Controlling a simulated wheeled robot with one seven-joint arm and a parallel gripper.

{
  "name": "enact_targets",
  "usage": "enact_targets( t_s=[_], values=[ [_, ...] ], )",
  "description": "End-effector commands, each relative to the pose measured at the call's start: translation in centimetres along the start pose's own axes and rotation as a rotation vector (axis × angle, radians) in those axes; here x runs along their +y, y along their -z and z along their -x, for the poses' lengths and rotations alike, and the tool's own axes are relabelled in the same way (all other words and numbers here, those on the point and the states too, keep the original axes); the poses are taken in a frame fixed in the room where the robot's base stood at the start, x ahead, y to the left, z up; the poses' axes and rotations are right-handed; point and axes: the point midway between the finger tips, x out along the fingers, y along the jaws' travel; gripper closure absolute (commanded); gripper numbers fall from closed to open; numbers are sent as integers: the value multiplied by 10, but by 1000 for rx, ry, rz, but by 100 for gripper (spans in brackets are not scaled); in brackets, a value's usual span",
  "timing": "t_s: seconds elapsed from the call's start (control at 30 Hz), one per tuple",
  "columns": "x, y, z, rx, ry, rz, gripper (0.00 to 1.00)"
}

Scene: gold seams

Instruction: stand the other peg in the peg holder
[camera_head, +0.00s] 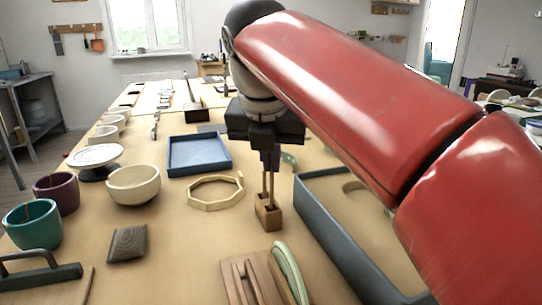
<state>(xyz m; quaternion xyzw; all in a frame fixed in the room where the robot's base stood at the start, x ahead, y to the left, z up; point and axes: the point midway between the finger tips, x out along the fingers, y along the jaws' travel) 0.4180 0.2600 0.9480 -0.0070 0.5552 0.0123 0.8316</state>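The peg holder (269,218) is a small wooden block standing on the table near the middle of the view. Two thin wooden pegs (270,187) rise close together between it and my gripper. My gripper (270,168) points straight down right above the holder. Its dark fingers are close together and look shut around the upper part of a peg. The fingers hide the peg tops. Whether the held peg's lower end is inside the holder or just above it is hard to tell.
A blue-grey tray (325,225) lies close to the right, partly behind my red arm. An octagonal wooden frame (216,206) is left of the holder. A wooden board (243,278) and pale green curved pieces (287,271) lie in front. A blue tray (198,169) and bowls (133,186) stand further left.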

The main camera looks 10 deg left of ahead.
Motion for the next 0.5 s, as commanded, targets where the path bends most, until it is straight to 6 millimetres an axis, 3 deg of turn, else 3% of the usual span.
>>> enact_targets(
  t_s=[0.5],
  values=[
    [0, 5, -13, 0, 0, 0, 100]
  ],
)
